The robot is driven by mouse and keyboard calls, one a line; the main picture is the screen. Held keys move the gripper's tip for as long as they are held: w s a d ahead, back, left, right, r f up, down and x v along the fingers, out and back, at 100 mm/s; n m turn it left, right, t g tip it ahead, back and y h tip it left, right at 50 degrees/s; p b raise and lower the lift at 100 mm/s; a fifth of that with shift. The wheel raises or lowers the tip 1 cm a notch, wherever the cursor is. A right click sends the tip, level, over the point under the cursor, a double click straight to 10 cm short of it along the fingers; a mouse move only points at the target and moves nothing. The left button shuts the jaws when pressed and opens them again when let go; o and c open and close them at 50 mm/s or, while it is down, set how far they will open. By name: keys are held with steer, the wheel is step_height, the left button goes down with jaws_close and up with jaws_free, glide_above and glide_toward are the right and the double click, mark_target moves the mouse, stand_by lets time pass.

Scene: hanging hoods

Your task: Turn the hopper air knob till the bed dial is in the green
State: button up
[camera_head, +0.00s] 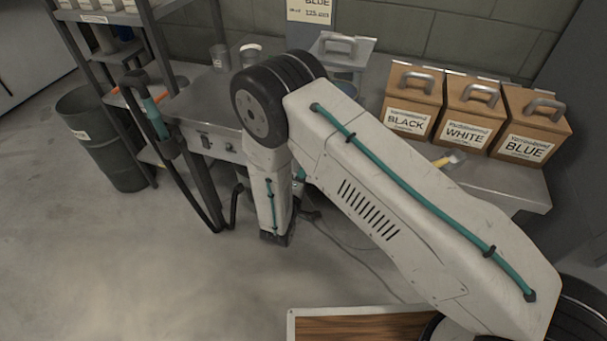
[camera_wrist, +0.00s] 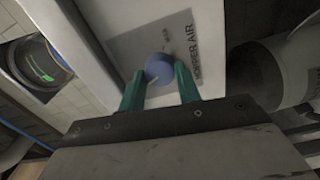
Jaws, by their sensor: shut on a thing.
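In the wrist view a blue round knob (camera_wrist: 159,68) sits on a pale panel (camera_wrist: 112,28) with a grey plate lettered HOPPER AIR. My gripper (camera_wrist: 160,84) has its two green fingers on either side of the knob, shut on it. A dark round dial (camera_wrist: 38,66) with a green band on its face shows at the left of the wrist view, partly cut off by the panel's edge; I cannot read its needle clearly. In the head view my own arm covers the knob, the dial and my gripper.
A metal bench (camera_head: 505,183) runs along the wall. On it stand boxes labelled BLACK (camera_head: 411,99), WHITE (camera_head: 467,108) and BLUE (camera_head: 530,122). A black hose with a teal grip (camera_head: 155,115) hangs at the bench's left. A grey bin (camera_head: 103,138) stands on the floor.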

stand_by(0.3)
steer(key=o, duration=1)
steer(key=v, duration=0.7)
steer(key=shift+s+a, duration=0.1)
steer(key=shift+s, duration=0.3)
